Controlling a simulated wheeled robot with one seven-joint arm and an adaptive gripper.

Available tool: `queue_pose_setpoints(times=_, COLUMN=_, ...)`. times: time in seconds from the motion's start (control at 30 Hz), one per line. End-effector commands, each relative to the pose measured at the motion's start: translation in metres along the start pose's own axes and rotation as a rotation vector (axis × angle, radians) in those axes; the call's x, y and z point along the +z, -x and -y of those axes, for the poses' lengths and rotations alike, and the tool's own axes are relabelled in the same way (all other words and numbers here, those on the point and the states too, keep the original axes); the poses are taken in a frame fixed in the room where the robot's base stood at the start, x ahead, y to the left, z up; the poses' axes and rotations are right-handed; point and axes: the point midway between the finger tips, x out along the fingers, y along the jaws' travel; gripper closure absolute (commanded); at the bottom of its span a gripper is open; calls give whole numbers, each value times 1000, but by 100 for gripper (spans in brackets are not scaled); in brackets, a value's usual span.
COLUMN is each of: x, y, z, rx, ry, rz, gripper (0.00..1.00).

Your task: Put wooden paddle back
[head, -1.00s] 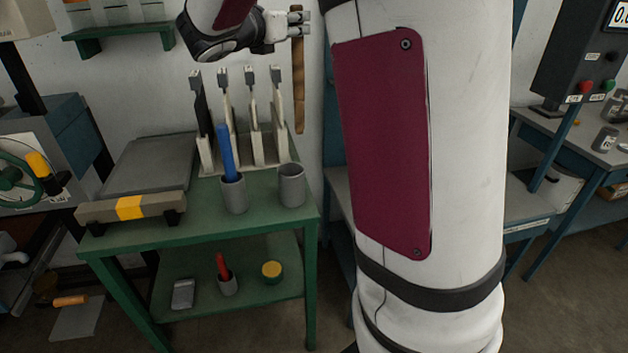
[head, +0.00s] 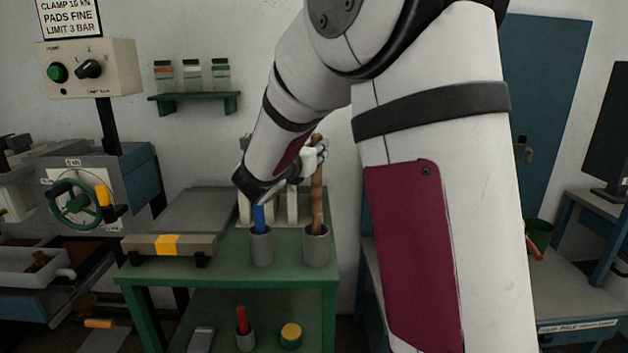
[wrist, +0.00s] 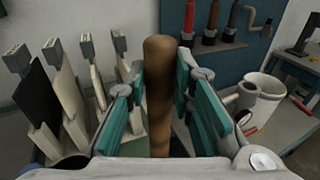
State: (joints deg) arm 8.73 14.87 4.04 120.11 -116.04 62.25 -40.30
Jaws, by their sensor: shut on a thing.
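The wooden paddle (head: 317,195), a long brown stick, is upright in the head view. Its lower end reaches into the mouth of the right grey cup (head: 316,250) on the green table (head: 290,277). Whether it touches the cup's bottom is hidden. My gripper (head: 315,158) is shut on the paddle near its upper part. In the wrist view, the paddle (wrist: 158,95) stands between the teal finger pads of my gripper (wrist: 163,100). The left grey cup (head: 262,248) holds a blue-handled tool (head: 259,219).
A rack with several upright tools (wrist: 70,100) stands behind the cups, close to my gripper. A grey slab-topped device (head: 170,245) takes up the table's left side. The lower shelf holds a red-handled tool in a cup (head: 245,338) and a yellow-topped tin (head: 291,335).

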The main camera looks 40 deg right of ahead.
Motion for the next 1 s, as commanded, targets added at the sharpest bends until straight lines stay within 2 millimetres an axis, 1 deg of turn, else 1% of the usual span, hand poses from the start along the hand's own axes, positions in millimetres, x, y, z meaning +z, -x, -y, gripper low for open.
queue_pose_setpoints(times=0.03, x=-8, y=-1, z=0, rx=0, ry=2, rz=-1, gripper=100)
queue_pose_setpoints(times=0.27, x=-25, y=-2, z=0, rx=-1, ry=1, rz=0, gripper=100)
queue_pose_setpoints(times=0.4, x=-47, y=-4, z=0, rx=0, ry=3, rz=0, gripper=100)
queue_pose_setpoints(times=0.5, x=-59, y=-4, z=0, rx=0, ry=2, rz=-1, gripper=100)
queue_pose_setpoints(times=0.97, x=-66, y=-5, z=0, rx=0, ry=-1, rz=2, gripper=100)
queue_pose_setpoints(times=1.0, x=-66, y=-4, z=0, rx=0, ry=-1, rz=1, gripper=74)
